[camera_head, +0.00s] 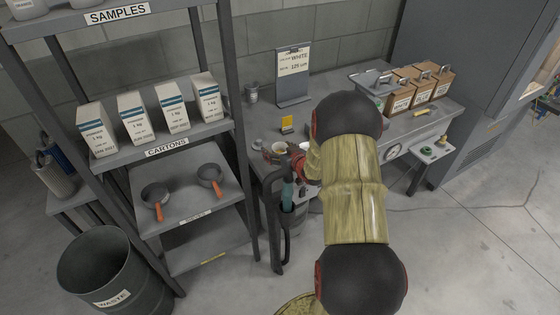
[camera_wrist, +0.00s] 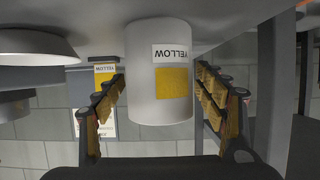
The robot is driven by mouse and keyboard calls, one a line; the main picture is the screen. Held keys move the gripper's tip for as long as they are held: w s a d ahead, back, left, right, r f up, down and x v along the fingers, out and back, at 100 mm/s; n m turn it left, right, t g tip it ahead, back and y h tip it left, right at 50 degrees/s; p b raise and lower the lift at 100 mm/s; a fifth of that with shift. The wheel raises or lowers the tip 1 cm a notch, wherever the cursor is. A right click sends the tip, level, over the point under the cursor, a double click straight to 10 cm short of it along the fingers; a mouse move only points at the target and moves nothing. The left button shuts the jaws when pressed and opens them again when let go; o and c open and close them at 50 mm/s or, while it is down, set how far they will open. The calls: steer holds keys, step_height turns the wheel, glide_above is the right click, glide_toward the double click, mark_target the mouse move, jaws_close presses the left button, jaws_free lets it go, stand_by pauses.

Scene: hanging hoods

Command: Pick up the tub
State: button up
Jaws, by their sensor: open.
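In the wrist view, which is upside down, a white cylindrical tub (camera_wrist: 160,110) has a label reading YELLOW above a yellow square. It stands on a grey surface. My gripper (camera_wrist: 160,76) is open, with one finger on each side of the tub. The gaps at the sides look narrow, and I cannot tell whether either finger touches. In the head view, my gripper (camera_head: 296,162) is at the left end of the workbench, partly hidden by my arm. A small pale container (camera_head: 279,148) beside it is probably the tub.
A white bowl (camera_wrist: 30,46) is close beside the tub in the wrist view. A yellow card (camera_head: 287,124) and a sign stand (camera_head: 293,85) are behind. The shelf rack (camera_head: 239,150) is close on the left. Wooden boxes (camera_head: 400,98) occupy the bench's right side.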

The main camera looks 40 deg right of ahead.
steer(key=shift+x, duration=1)
steer(key=c, duration=0.4)
steer(key=c, duration=0.7)
steer(key=shift+r, duration=0.1)
